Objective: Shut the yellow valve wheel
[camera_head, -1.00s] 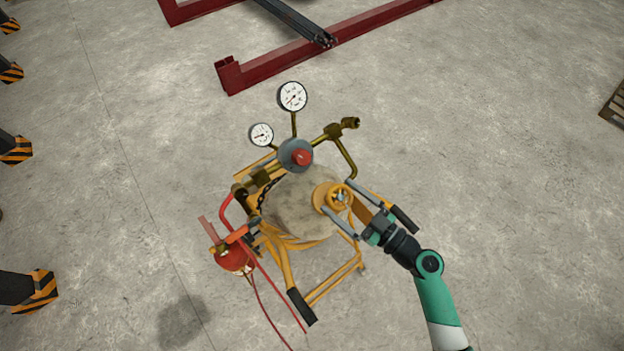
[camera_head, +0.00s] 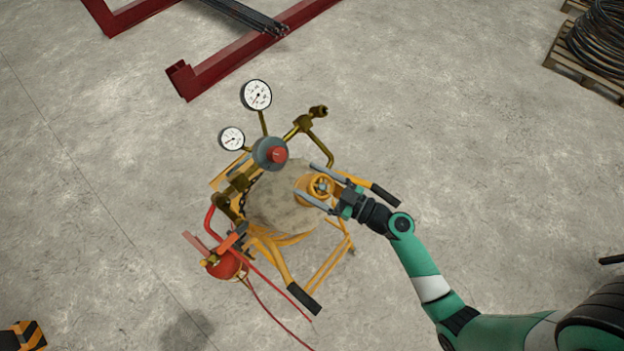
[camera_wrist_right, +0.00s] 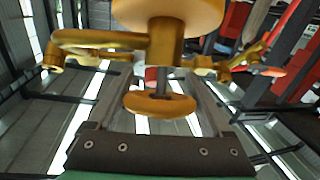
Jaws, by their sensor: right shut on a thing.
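The yellow valve wheel (camera_head: 320,187) sits on top of the gas cylinder (camera_head: 282,207) in the head view. In the right wrist view the wheel (camera_wrist_right: 160,104) shows as a small disc on a stem, below the brass valve body (camera_wrist_right: 165,45). My right gripper (camera_head: 306,180) reaches in from the right, its two long fingers on either side of the wheel and shut on it. The exact contact is hard to see in either view. My left gripper is out of view.
Two gauges (camera_head: 256,95) and a regulator with a red knob (camera_head: 277,155) stand beside the wheel. A yellow cart frame (camera_head: 325,270) surrounds the cylinder, with red hoses and a torch (camera_head: 222,264) at left. Red beams (camera_head: 235,62) lie behind. The concrete floor is mostly clear.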

